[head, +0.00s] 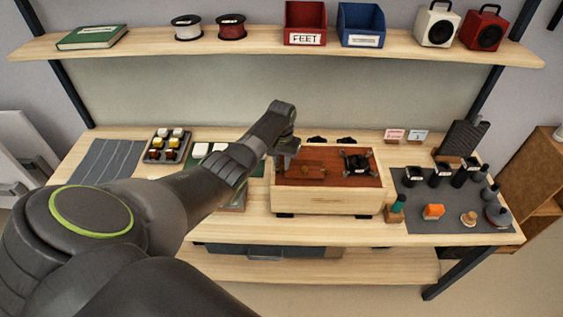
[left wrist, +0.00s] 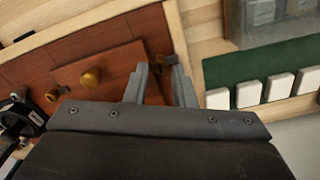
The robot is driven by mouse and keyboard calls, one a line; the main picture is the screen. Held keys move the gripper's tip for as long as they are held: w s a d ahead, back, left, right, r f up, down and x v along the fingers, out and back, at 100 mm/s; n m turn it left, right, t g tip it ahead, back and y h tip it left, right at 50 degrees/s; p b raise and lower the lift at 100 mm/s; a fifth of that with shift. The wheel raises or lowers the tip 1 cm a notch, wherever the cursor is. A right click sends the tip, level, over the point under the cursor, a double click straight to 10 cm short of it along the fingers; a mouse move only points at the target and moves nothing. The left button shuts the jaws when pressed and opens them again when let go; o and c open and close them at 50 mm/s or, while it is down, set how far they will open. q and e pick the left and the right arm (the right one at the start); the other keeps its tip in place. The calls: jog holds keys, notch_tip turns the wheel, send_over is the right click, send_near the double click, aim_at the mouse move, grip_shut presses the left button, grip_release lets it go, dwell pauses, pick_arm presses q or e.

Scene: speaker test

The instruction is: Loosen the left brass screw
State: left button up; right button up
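The wooden box (head: 325,199) with a red-brown top stands at the middle of the bench. A small wooden panel (left wrist: 112,64) lies on that top. A round brass knob (left wrist: 91,77) stands on the panel, and another brass piece (left wrist: 52,96) is beyond its far end. The left brass screw (left wrist: 159,62) is at the panel's end nearest the green tray. My left gripper (head: 286,160), also in the left wrist view (left wrist: 161,76), has its fingertips on either side of this screw with a narrow gap, seemingly closed on it. My right gripper is not in view.
A black drone-like object (head: 357,163) sits on the box top. A green tray with white blocks (left wrist: 249,94) is beside the box. A dark mat (head: 428,216) with bottles and an orange block (head: 433,211) lies to the right. A shelf (head: 270,48) runs above.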

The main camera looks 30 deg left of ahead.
pick_arm(q)
jog(key=shift+o, duration=1.1)
jog(key=shift+f, duration=0.1)
jog(key=shift+r, duration=0.55)
notch_tip(320, 180, up, 12)
jog(key=b, duration=0.3)
notch_tip(320, 180, up, 4)
jog(key=p, duration=0.2)
send_over(281, 166)
jog(key=shift+r, duration=0.2)
jog(key=shift+f, duration=0.15)
